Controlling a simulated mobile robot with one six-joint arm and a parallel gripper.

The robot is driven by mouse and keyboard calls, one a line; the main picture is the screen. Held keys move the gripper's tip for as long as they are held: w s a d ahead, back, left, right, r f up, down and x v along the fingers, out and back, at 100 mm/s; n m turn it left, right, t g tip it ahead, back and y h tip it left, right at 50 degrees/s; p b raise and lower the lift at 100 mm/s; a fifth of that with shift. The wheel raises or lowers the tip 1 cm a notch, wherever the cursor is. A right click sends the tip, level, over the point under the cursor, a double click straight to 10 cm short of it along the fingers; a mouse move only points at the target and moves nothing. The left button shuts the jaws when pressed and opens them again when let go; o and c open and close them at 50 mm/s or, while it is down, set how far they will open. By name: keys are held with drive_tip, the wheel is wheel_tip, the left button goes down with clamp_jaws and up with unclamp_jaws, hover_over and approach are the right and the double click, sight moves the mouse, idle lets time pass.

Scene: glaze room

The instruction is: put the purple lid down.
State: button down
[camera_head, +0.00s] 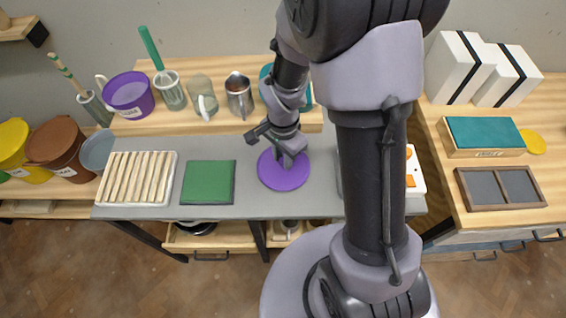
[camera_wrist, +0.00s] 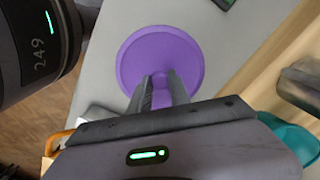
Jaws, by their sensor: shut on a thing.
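The purple lid (camera_head: 283,175) is a flat round disc over the grey worktop (camera_head: 250,150). My gripper (camera_head: 288,160) comes down on it from above and is shut on its middle. In the wrist view the lid (camera_wrist: 190,55) spreads out beyond my gripper's fingertips (camera_wrist: 160,82), which meet near its lower part. The part gripped is hidden between the fingers. I cannot tell whether the lid touches the worktop or hangs slightly above it.
Left of the lid lie a green square mat (camera_head: 208,183) and a slatted rack (camera_head: 138,178). Behind stand a purple pot (camera_head: 130,96), a glass jug (camera_head: 203,97) and a metal jug (camera_head: 239,97). The strip between green mat and lid is bare.

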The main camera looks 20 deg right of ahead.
wheel_tip(320, 180, down, 2)
drive_tip(key=shift+f, duration=0.1)
drive_tip(key=shift+f+b, duration=0.15)
drive_tip(key=shift+b, duration=0.2)
drive_tip(key=c, duration=1.2)
unclamp_jaws()
